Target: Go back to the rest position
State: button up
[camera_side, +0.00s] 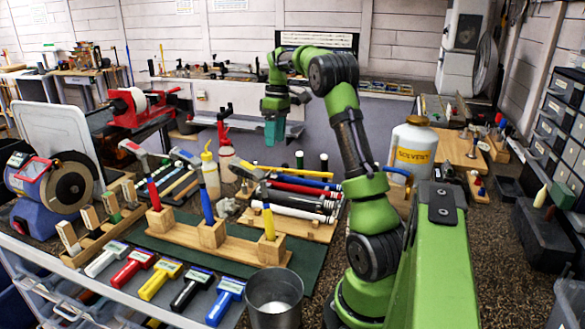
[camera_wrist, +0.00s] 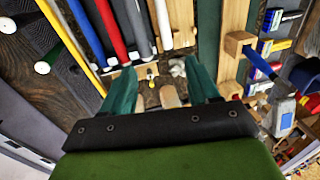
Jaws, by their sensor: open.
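My gripper (camera_side: 273,138) hangs above the back of the bench in the side view, fingers pointing down and well clear of the things on the bench. In the wrist view my gripper (camera_wrist: 160,70) shows two teal fingers spread apart with nothing held between them. Beneath it in that view lie coloured shafts, among them a red shaft (camera_wrist: 111,32) and a blue shaft (camera_wrist: 84,35).
A solvent jug (camera_side: 413,150) stands right of my arm. A metal cup (camera_side: 275,300) stands at the front. A wooden block rack (camera_side: 180,236) holds red, blue and yellow upright tools. Squeeze bottles (camera_side: 209,170) stand left of the shafts. Air around my gripper is free.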

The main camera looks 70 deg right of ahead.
jog(key=a+r+m+t+h, duration=0.1)
jog(key=a+r+t, duration=0.15)
jog(key=a, duration=0.95)
jog(key=a+r+t, duration=0.1)
jog(key=a+r, duration=0.3)
jog(key=a, duration=0.8)
jog(key=s+a+f+m+t, duration=0.1)
jog(key=s+a+f, duration=0.1)
jog(key=s+a, duration=0.2)
jog(key=s+a+f+m+t+y, duration=0.1)
jog(key=s+a, duration=0.4)
jog(key=a, duration=0.5)
jog(key=shift+f+m+t, duration=0.4)
jog(key=shift+f+t, duration=0.1)
jog(key=shift+t, duration=0.25)
